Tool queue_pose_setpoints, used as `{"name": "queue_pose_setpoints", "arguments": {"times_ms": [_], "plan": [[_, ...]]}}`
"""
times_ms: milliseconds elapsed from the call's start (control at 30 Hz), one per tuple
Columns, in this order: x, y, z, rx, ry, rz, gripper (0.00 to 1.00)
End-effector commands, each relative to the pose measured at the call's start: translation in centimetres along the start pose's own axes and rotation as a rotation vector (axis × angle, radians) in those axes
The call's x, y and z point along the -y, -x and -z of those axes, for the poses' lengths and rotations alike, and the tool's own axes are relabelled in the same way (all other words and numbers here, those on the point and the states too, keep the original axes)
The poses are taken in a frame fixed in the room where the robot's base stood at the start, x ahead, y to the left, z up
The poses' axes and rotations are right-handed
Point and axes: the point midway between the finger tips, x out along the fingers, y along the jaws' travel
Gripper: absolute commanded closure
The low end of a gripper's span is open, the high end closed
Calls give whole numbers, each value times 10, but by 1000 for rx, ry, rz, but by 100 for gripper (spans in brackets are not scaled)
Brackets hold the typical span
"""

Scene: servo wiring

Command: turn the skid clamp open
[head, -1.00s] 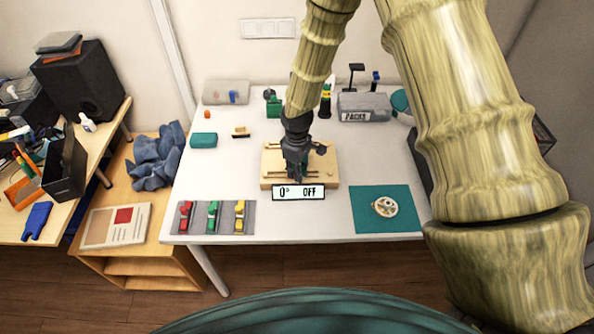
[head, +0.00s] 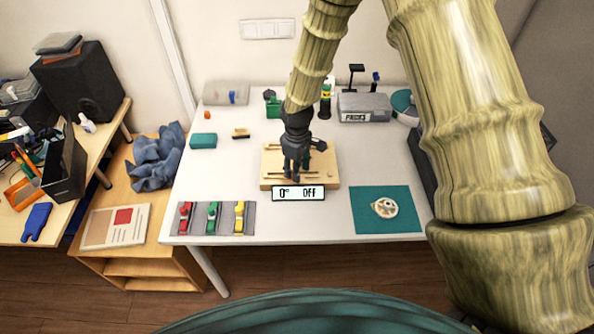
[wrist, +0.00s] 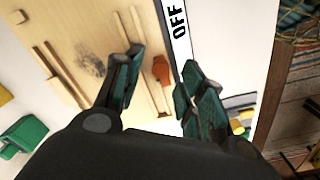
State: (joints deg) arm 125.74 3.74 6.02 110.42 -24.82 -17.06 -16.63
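The wooden skid board (head: 327,163) lies flat in the middle of the white table, and it fills the left of the wrist view (wrist: 75,40). A small orange-brown piece (wrist: 161,70), which looks like the clamp, is on the board near the sign in the wrist view. My gripper (head: 292,173) points down over the board and hides this piece in the head view. In the wrist view my gripper (wrist: 160,66) is open, its teal-padded fingers apart on either side of the orange-brown piece. I cannot tell whether they touch it.
A sign (head: 298,193) reading "0° OFF" stands at the board's front edge. Red, green and yellow parts lie on a grey mat (head: 199,229) at front left. A round cream part (head: 384,207) lies on a teal mat (head: 366,226) at front right. A grey box (head: 364,102) stands behind.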

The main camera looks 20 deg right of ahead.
Motion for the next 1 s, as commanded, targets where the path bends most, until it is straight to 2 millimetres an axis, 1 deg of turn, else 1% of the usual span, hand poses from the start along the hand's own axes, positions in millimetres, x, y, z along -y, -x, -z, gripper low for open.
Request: {"name": "queue_pose_setpoints", "arguments": {"times_ms": [33,400,600,800,1000], "plan": [[0,9,1,-3,0,-1,60],[0,67,0,-3,0,-1,60],[-1,91,0,-2,0,-1,60],[-1,102,0,-1,-1,0,60],[0,103,0,-1,0,0,60]]}}
